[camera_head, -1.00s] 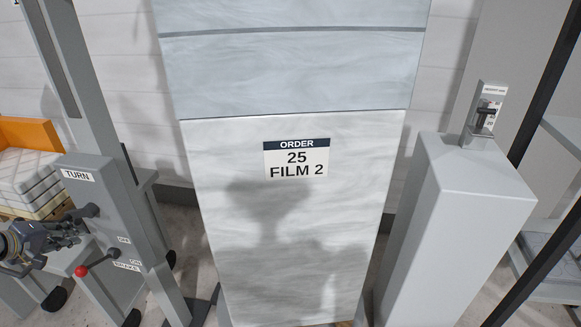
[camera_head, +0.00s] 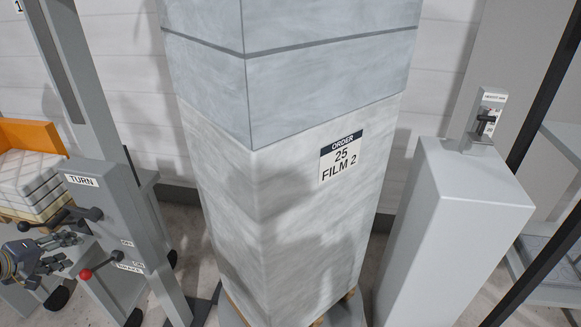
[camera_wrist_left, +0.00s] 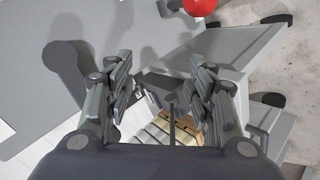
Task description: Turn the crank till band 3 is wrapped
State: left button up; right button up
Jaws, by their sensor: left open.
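The crank (camera_head: 68,217) is a dark handle on the grey box marked TURN, at the left of the head view. It points left from its hub. My left gripper (camera_head: 72,250) is open and empty, just below the crank and apart from it. In the left wrist view the left gripper (camera_wrist_left: 160,80) shows its two fingers spread with nothing between them. The tall load (camera_head: 300,215) stands mid-view with a corner towards me. Its upper part is bluish grey, crossed by dark lines; the lower part is paler. I cannot tell the band numbers. My right gripper is not seen.
A lever with a red knob (camera_head: 85,273) sits below the crank near a BRAKE label; the knob also shows in the left wrist view (camera_wrist_left: 200,7). A grey pedestal (camera_head: 460,225) with a small switch stands right of the load. A wrapped pallet stack (camera_head: 28,180) stands far left.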

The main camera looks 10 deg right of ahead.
pick_arm(q)
jog(key=shift+s+a+p, duration=1.05)
jog(key=shift+s+p, duration=0.25)
jog(key=shift+s, duration=1.15)
jog(key=s+d+f+m+g+y+p, duration=0.1)
jog(key=s+d+f+g, duration=0.1)
jog(key=s+f, duration=0.7)
jog(key=s+d+f+m+g+y, duration=0.1)
jog(key=s+d+f+g, duration=0.3)
jog(key=f, duration=0.9)
jog(key=s+d+f+m+t+y+p, duration=0.1)
jog(key=s+f+y, duration=0.1)
jog(key=s+f, duration=0.7)
jog(key=s+d+f+m+g, duration=0.1)
jog(key=s+d+f, duration=0.3)
jog(key=s, duration=0.6)
jog(key=s+d+f+m+g, duration=0.1)
jog(key=s+d+f+m, duration=0.3)
jog(key=s+d, duration=0.4)
jog(key=s+d+f+m+g+p, duration=0.1)
jog(key=s+d+f+m, duration=0.2)
jog(key=s, duration=1)
jog(key=d+f, duration=0.2)
jog(key=d, duration=0.2)
jog(key=shift+s+f, duration=0.2)
jog(key=shift+f, duration=0.15)
